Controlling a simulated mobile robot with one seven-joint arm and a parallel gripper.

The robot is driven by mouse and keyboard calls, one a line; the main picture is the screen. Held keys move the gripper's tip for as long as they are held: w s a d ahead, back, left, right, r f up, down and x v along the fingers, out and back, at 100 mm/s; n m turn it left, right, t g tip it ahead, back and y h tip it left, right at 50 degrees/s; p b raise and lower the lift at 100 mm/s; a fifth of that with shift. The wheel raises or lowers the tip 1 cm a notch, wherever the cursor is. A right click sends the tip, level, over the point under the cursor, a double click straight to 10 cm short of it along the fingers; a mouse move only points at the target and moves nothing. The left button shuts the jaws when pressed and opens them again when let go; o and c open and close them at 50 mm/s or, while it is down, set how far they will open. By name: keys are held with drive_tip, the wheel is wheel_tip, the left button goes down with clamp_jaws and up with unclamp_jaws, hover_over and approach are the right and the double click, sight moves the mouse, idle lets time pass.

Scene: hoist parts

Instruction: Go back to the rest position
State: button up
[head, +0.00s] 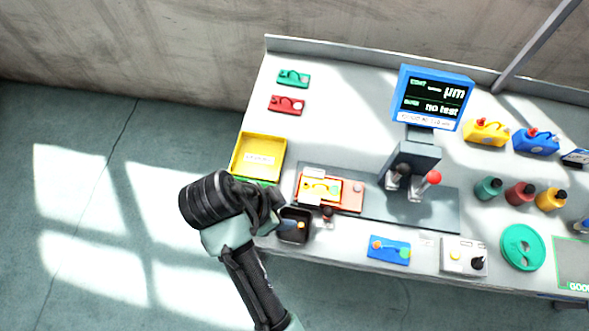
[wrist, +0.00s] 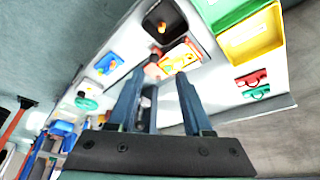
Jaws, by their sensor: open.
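My gripper (wrist: 159,85) is open and empty in the wrist view, its two fingers apart with nothing between them. In the head view my gripper (head: 270,207) is at the front left corner of the workbench, partly hidden by my wrist. It is beside a dark square bin (head: 293,228) and the orange fixture (head: 345,195) that carries a yellow part (head: 320,187). The dark bin also shows in the wrist view (wrist: 172,14), beyond the fingertips. I cannot tell the exact height of the gripper above the bench.
A yellow tray (head: 257,158) stands at the bench's left edge, with green (head: 293,78) and red (head: 287,104) parts behind it. A measuring stand with a blue-framed screen (head: 432,98) is in the middle. Several bottles stand at right. Open floor (head: 90,220) lies left.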

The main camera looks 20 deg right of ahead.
drive_tip(key=shift+v, duration=1)
drive_tip(key=shift+w, duration=0.1)
drive_tip(key=w+a+r+n+t+y, duration=0.15)
drive_tip(key=w+r+n+t, duration=0.6)
drive_tip(key=w+r, duration=0.85)
wheel_tip(320, 180, up, 19)
drive_tip(key=w+a+n+t, duration=0.2)
drive_tip(key=n+t, duration=0.1)
drive_tip(key=t, duration=0.6)
drive_tip(key=s+a+r+n+t+y, duration=0.1)
drive_tip(key=s+r+n+t, duration=0.2)
drive_tip(key=r, duration=0.9)
drive_tip(key=s+a+r+n+t+y+b, duration=0.1)
drive_tip(key=s+r+n+t+y, duration=0.1)
drive_tip(key=s+r+t, duration=0.5)
wheel_tip(320, 180, up, 5)
drive_tip(key=shift+s+r+n, duration=0.15)
drive_tip(key=shift+s+n, duration=0.3)
drive_tip(key=shift+s, duration=0.5)
